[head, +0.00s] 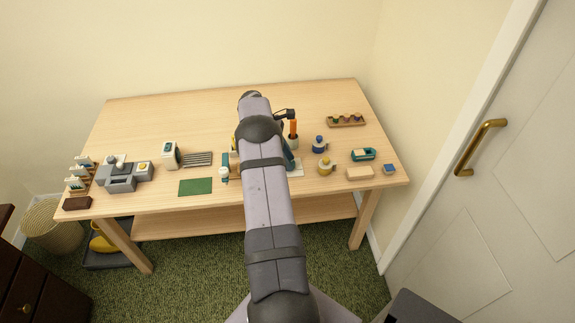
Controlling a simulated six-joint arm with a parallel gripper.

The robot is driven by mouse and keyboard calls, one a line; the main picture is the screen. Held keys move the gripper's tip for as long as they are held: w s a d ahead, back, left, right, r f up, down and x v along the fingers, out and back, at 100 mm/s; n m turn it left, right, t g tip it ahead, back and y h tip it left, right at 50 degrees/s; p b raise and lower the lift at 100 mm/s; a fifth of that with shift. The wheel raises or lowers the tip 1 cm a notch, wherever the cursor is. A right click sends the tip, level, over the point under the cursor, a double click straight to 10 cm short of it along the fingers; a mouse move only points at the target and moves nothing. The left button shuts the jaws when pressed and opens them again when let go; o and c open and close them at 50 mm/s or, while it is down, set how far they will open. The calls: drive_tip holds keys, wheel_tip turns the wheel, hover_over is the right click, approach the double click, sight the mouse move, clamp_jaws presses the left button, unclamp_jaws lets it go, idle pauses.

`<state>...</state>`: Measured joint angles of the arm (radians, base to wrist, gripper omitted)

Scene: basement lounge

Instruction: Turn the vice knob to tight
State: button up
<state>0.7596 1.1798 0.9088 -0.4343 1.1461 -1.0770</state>
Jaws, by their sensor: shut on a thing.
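My arm runs up the middle of the head view, and its links hide what lies behind them. My gripper does not show; the arm covers that part of the table. I cannot make out the vice knob for sure. A dark teal object (290,158) on a pale base shows only in part at the arm's right side. A grey machine (122,175) with a yellow round part stands at the left of the wooden table (180,112). I cannot tell which of these, if either, carries the vice knob.
A white device (170,155), a dark slatted pad (199,160) and a green mat (196,187) lie left of the arm. The table's back left is clear.

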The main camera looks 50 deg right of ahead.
drive_tip(key=shift+d+f+m+y+b, duration=0.1)
drive_tip(key=shift+m+y+b, duration=0.2)
drive_tip(key=shift+m+b, duration=0.7)
drive_tip(key=shift+m+g+y+b, duration=0.4)
drive_tip(key=shift+m+b, duration=0.1)
drive_tip(key=shift+m, duration=0.5)
drive_tip(key=o, duration=1)
drive_tip(key=shift+o, duration=0.2)
drive_tip(key=shift+w+r, duration=0.1)
drive_tip(key=shift+r, duration=0.15)
drive_tip(key=shift+r, duration=0.55)
wheel_tip(320, 180, up, 9)
drive_tip(key=p, duration=0.6)
drive_tip(key=shift+f, duration=0.15)
